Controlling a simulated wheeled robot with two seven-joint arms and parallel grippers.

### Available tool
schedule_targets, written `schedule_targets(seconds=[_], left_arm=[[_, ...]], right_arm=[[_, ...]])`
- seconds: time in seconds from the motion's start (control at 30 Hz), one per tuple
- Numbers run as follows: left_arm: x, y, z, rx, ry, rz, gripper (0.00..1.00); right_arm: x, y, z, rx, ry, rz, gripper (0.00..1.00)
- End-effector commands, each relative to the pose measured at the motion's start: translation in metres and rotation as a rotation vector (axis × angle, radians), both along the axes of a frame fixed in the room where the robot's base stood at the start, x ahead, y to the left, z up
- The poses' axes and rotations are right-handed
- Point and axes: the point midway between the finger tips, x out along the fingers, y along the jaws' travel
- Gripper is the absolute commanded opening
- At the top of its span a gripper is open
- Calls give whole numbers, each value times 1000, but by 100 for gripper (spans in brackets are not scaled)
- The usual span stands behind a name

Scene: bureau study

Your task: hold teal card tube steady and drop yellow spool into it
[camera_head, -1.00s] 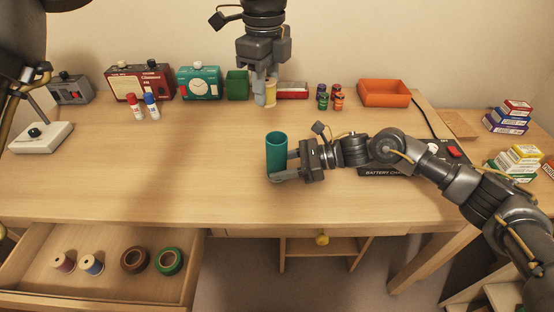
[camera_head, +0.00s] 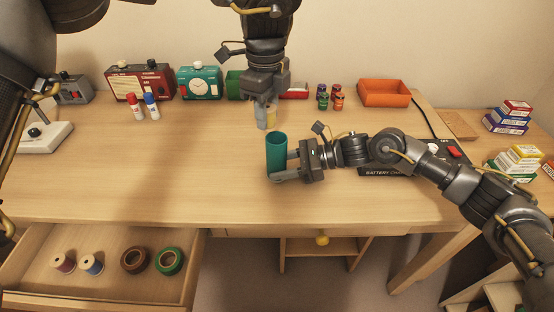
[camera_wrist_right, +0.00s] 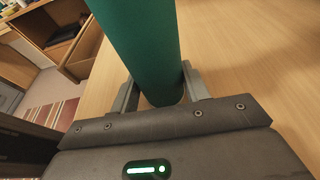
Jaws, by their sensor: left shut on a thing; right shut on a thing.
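The teal card tube (camera_head: 276,152) stands upright on the desk with its open end up. My right gripper (camera_head: 280,174) is shut around its lower part from the right. The right wrist view also shows the tube (camera_wrist_right: 142,45) between both fingers of my right gripper (camera_wrist_right: 158,92). My left gripper (camera_head: 266,118) points down, above and a little left of the tube's mouth in the head view, apart from it. It is shut on the yellow spool (camera_head: 271,117), mostly hidden by the fingers.
An open drawer (camera_head: 105,240) with spools and tape rolls is at the front left. A battery charger (camera_head: 385,171) lies under my right arm. The desk left of the tube is clear.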

Motion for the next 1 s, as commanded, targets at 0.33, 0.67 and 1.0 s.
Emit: schedule_targets(seconds=[0.33,0.67,1.0], left_arm=[[0,0,0,0,0,0,57],[0,0,5,1,0,0,57],[1,-1,67,2,-5,2,57]], right_arm=[[0,0,0,0,0,0,33],[0,0,0,0,0,0,33],[0,0,0,-1,0,0,33]])
